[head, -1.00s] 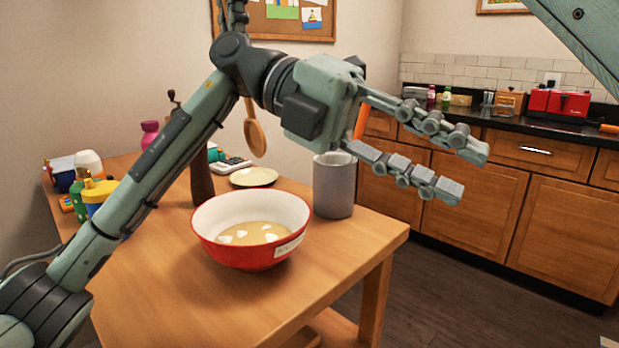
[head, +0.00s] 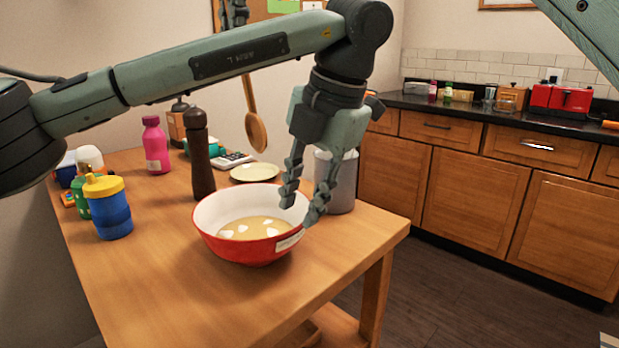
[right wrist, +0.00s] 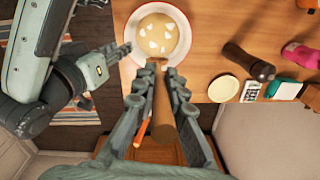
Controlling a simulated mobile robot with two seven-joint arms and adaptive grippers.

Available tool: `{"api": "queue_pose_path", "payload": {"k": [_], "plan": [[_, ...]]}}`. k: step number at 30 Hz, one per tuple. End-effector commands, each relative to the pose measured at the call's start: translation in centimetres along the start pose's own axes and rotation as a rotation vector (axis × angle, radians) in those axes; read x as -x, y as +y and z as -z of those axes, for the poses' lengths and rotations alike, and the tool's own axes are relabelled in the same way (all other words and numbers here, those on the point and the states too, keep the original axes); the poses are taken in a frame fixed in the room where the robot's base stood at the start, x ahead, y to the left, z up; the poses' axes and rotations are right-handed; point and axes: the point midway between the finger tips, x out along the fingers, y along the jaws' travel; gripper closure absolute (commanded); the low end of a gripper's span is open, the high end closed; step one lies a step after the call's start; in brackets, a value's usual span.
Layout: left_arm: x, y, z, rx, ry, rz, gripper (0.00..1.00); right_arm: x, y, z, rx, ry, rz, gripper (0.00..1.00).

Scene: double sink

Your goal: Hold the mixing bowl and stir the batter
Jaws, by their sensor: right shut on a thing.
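The red mixing bowl (head: 230,248), white inside, stands upright on the wooden table with pale batter (head: 252,229) and white lumps in it. My left gripper (head: 301,207) points down at the bowl's right rim, its fingers apart, one over the inside and one outside. I cannot tell whether they touch the rim. My right gripper (right wrist: 160,72) is shut on a wooden spoon (right wrist: 161,115). In the head view the spoon (head: 256,132) hangs head down in the air, above and behind the bowl; my left arm crosses in front of its handle.
A grey canister (head: 342,185) stands close behind my left gripper. A dark pepper mill (head: 200,165), a pale plate (head: 255,172), a pink bottle (head: 155,146) and a blue-yellow cup (head: 109,208) stand around the bowl. The table's front is clear.

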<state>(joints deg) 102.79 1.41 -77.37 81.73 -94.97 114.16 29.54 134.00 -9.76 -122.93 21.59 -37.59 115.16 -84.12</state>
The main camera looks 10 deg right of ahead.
Motion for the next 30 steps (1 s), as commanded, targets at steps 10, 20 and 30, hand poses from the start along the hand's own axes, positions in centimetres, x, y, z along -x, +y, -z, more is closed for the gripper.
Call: {"api": "queue_pose_path", "payload": {"k": [10,20,30], "plan": [[-6.1,0.0,0.0,0.001,0.001,0.004,0.72,0.0,0.0,0.0,0.0,0.0,0.0,1.0],[-7.6,-0.1,0.0,0.0,-0.002,0.003,0.72,0.0,0.0,0.0,0.0,0.0,0.0,1.0],[-7.6,-0.1,0.0,0.0,-0.002,0.003,0.93,0.0,0.0,0.0,0.0,0.0,0.0,1.0]]}}
